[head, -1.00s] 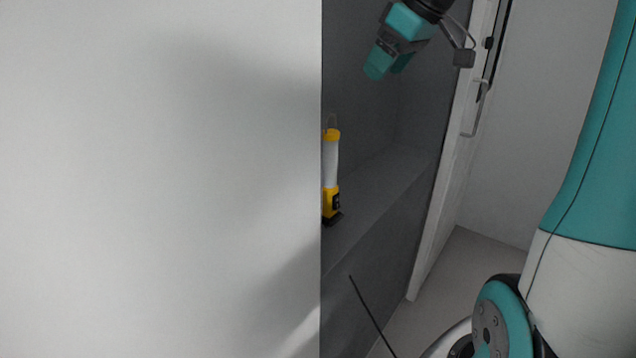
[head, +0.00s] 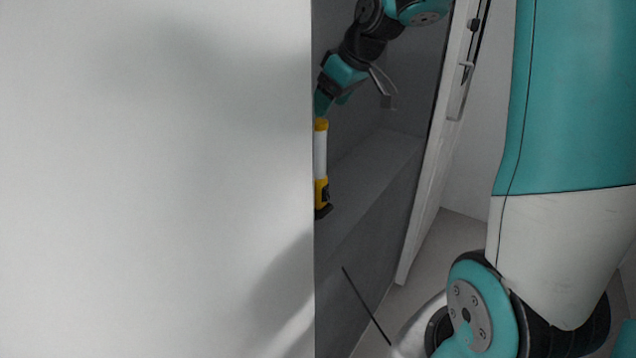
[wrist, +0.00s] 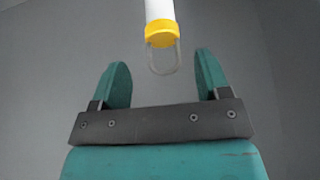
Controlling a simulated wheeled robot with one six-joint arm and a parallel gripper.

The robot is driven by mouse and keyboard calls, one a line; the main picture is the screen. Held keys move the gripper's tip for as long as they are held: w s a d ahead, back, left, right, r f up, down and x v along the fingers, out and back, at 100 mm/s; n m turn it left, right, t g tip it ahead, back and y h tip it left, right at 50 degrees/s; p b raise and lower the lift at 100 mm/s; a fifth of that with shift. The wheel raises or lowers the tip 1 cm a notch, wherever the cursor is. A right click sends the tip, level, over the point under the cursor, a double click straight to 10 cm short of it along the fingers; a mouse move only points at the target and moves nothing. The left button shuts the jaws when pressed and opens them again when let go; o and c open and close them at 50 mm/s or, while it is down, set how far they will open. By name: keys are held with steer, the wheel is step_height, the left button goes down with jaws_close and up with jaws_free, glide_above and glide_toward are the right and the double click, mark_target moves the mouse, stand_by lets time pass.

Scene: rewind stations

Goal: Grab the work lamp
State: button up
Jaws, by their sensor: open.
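The work lamp (head: 320,155) stands upright on a grey ledge, with a white tube, a yellow cap and a yellow and black base. Its left edge is at the pale wall's edge in the head view. My gripper (head: 325,100) is just above the lamp's top in the head view. In the wrist view my gripper (wrist: 162,80) is open and empty. The lamp's yellow end (wrist: 162,34) and its wire hook (wrist: 163,60) show ahead, with the hook reaching toward the gap between the fingers. The lamp's base is out of the wrist view.
A pale wall (head: 150,180) fills the left half of the head view and hides what lies behind it. The grey ledge (head: 365,185) runs back beside the lamp. A white door (head: 430,200) with a handle stands to the right.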

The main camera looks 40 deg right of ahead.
mark_target(317, 121)
steer(key=p+x, duration=0.1)
steer(key=x, duration=0.4)
steer(key=shift+a+f, duration=0.1)
steer(key=shift+a, duration=0.15)
steer(key=shift+w, duration=0.1)
jaws_close()
